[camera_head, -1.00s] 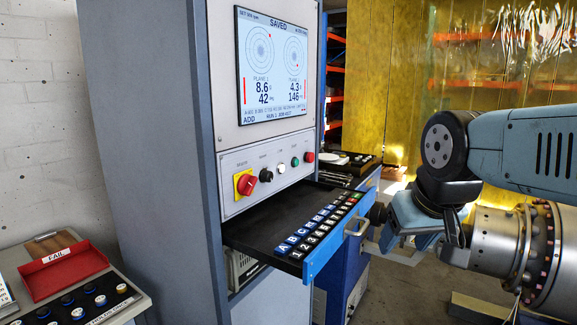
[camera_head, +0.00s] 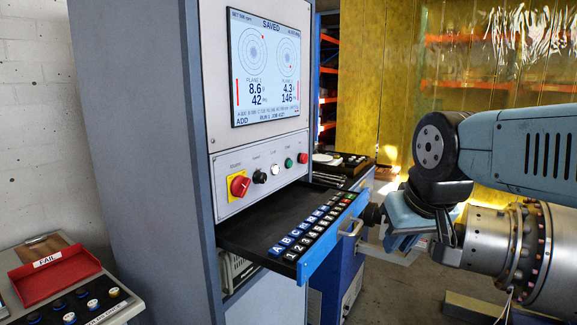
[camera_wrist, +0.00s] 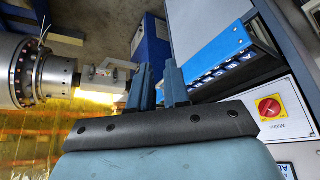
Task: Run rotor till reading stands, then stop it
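The screen (camera_head: 268,65) on the grey cabinet reads SAVED, with 8.6 and 42 for plane 1, 4.3 and 146 for plane 2. My gripper (camera_wrist: 157,82) is open and empty, between the cylinder's shaft and the drawer.
A keyboard drawer (camera_head: 235,236) sticks out below the buttons, its blue front near my arm. A red FAIL tray (camera_head: 50,277) lies at lower left. A blue cabinet (camera_wrist: 151,42) stands beyond my gripper. Yellow curtains (camera_head: 375,70) hang behind.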

